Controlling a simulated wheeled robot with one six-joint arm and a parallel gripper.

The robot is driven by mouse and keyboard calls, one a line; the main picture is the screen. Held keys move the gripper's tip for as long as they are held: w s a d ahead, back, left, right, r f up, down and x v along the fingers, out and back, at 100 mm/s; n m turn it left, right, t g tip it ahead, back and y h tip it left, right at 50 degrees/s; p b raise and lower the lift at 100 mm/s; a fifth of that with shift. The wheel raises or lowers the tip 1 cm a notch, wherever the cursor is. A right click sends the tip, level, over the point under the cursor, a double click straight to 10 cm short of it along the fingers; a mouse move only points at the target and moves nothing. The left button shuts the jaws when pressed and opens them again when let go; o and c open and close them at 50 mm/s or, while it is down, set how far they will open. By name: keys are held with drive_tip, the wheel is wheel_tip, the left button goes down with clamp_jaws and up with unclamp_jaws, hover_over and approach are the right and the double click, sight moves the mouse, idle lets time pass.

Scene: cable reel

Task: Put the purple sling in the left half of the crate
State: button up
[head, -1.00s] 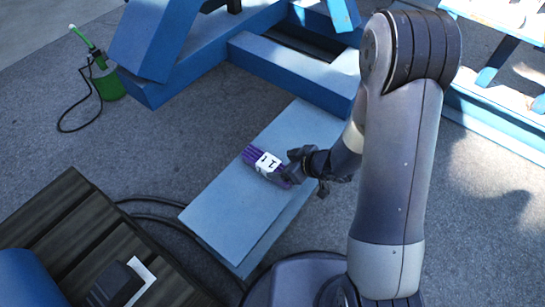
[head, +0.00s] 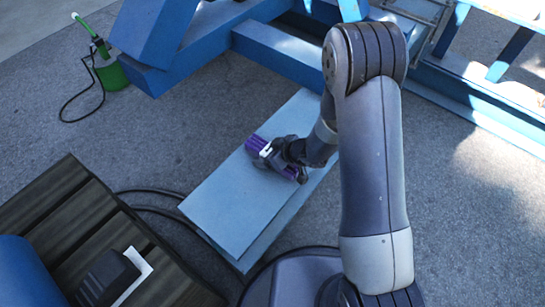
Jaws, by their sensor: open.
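The purple sling (head: 286,172) is a folded bundle with a white label, lying on the light blue bench top (head: 225,207). My gripper (head: 267,154) is open and over the bundle, its fingers at the label and covering most of it. Whether the fingers touch the sling cannot be told. No open crate with halves is clearly seen. A dark slatted wooden thing (head: 62,203) is at the lower left, and I cannot tell whether it is part of the crate.
A black object and a white sheet (head: 133,277) lie on the dark slats, beside a blue rounded thing (head: 25,270). Black cables run on the floor by the bench. A blue steel frame (head: 265,48) stands behind. A green can (head: 110,74) stands at the upper left.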

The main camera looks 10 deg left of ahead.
drive_tip(key=c, duration=1.2)
drive_tip(key=shift+r, duration=0.15)
drive_tip(key=shift+c, duration=0.8)
